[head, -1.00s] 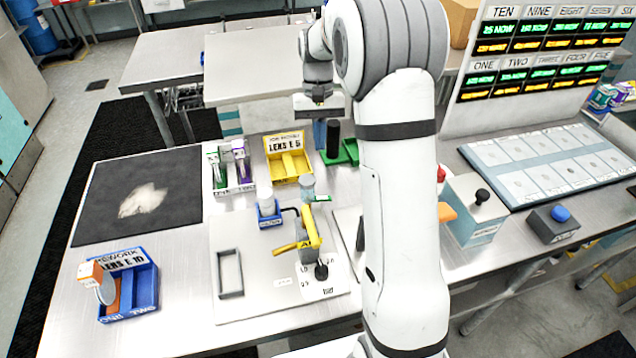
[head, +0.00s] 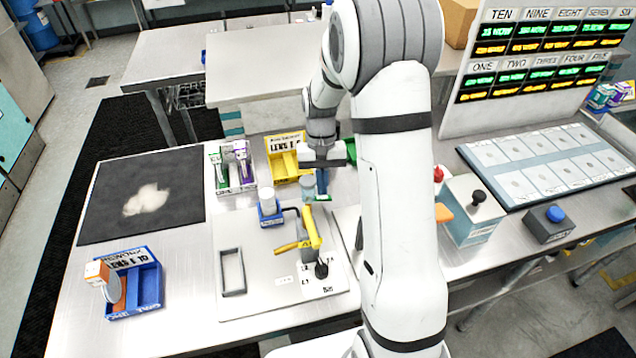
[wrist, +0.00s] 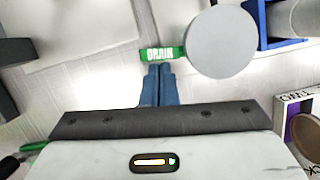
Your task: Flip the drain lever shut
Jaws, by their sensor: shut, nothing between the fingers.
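The drain lever (wrist: 161,54) is a small green bar with a white DRAIN label. In the wrist view it sticks out to the left from beside a round grey cylinder top (wrist: 222,42). In the head view the grey cylinder (head: 307,188) stands behind the yellow-handled fixture, and the green lever shows at its lower right. My gripper (wrist: 160,68) is shut and empty, its blue fingertips right at the lever's edge under the label. I cannot tell whether they touch it. In the head view my gripper (head: 322,192) is just right of the cylinder.
A yellow lever handle (head: 312,228) stands just in front of the cylinder. A blue holder with a white cylinder (head: 268,207) is to its left. A yellow lens bin (head: 284,166) and a purple-and-green bin (head: 231,172) stand behind. An empty grey frame (head: 232,272) lies front left.

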